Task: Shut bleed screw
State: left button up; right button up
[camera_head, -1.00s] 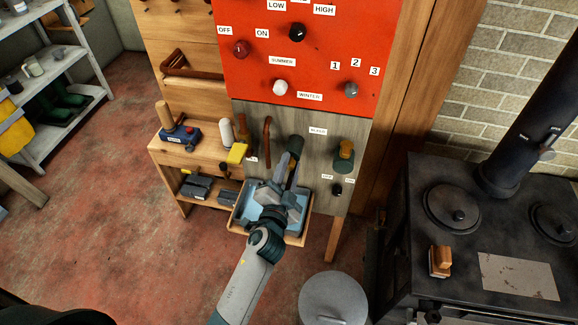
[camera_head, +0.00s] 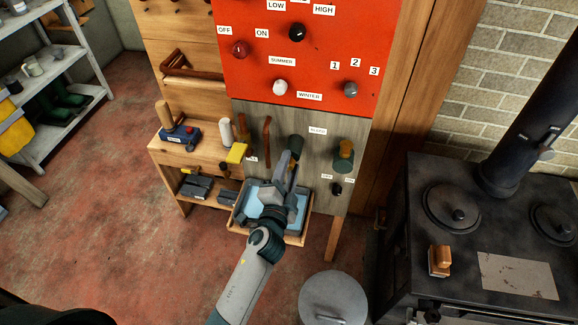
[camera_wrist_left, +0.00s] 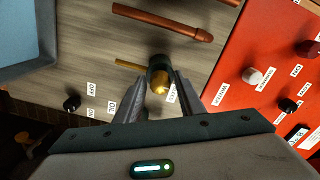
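The bleed screw (camera_head: 296,143) appears to be the dark green and brass fitting on the grey wooden panel, left of a small white label that looks like BLEED. In the left wrist view the bleed screw (camera_wrist_left: 160,78) has a round brass end, a dark green collar and a brass bar pointing left. My left gripper (camera_head: 287,164) is in front of it, with its two fingers apart. In the left wrist view the left gripper (camera_wrist_left: 160,80) has one fingertip on each side of the screw, with no clear grip on it. My right gripper is out of view.
A similar green and brass fitting (camera_head: 344,156) and a black knob (camera_head: 337,189) are to the right. A copper pipe (camera_head: 267,140) stands left of the screw. A blue tray (camera_head: 245,212) lies below, partly hidden by my arm. The black stove (camera_head: 480,250) is at right.

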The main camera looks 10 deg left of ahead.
pick_arm(q)
jog(key=shift+o, duration=0.3)
jog(key=shift+s, duration=0.1)
jog(key=shift+s, duration=0.55)
jog(key=s+b, duration=0.4)
jog(key=s, duration=1.2)
jog(key=shift+b, duration=0.3)
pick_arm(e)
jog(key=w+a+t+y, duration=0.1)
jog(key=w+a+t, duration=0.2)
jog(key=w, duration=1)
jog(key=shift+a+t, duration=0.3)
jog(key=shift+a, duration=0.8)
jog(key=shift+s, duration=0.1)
